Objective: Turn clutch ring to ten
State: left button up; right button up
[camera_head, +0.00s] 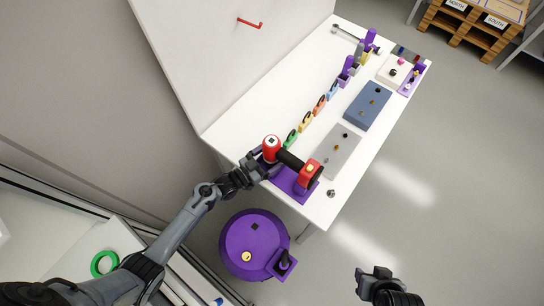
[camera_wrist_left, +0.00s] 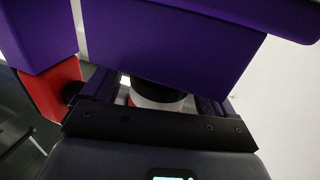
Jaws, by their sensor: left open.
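A red and black tool, drill-like, (camera_head: 289,159) lies across a purple stand (camera_head: 277,180) at the near corner of the white table. A red round part with a pale top (camera_head: 271,143) is at its left end. My left gripper (camera_head: 262,163) is open at this end. In the left wrist view, a white and red round part (camera_wrist_left: 157,97) shows between the fingers of the left gripper (camera_wrist_left: 155,108); contact cannot be told. Ring markings are not readable. My right gripper (camera_head: 375,279) is empty over the floor at lower right, its opening unclear.
Large purple surfaces (camera_wrist_left: 170,45) lie close above the left fingers in the wrist view. A grey box (camera_head: 341,152), a blue box (camera_head: 367,105) and several coloured holders stand along the table. A purple round stool-like object (camera_head: 252,232) is below the near edge.

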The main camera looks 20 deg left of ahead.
pick_arm(q)
jog(key=shift+w+d, duration=0.15)
jog(key=shift+w, duration=0.05)
jog(key=shift+c, duration=0.4)
jog(key=c, duration=0.9)
jog(key=shift+r+n+t+y+p, duration=0.15)
jog(key=shift+n+t+y+p, duration=0.5)
jog(key=shift+y, duration=0.35)
jog(key=shift+n+t+y, duration=0.35)
jog(key=shift+n+y, duration=0.4)
jog(key=shift+y, duration=0.25)
jog(key=shift+n+t+y+p, duration=0.4)
jog(key=shift+n+y, duration=1.1)
jog(key=shift+y, duration=0.8)
jog(key=o, duration=1)
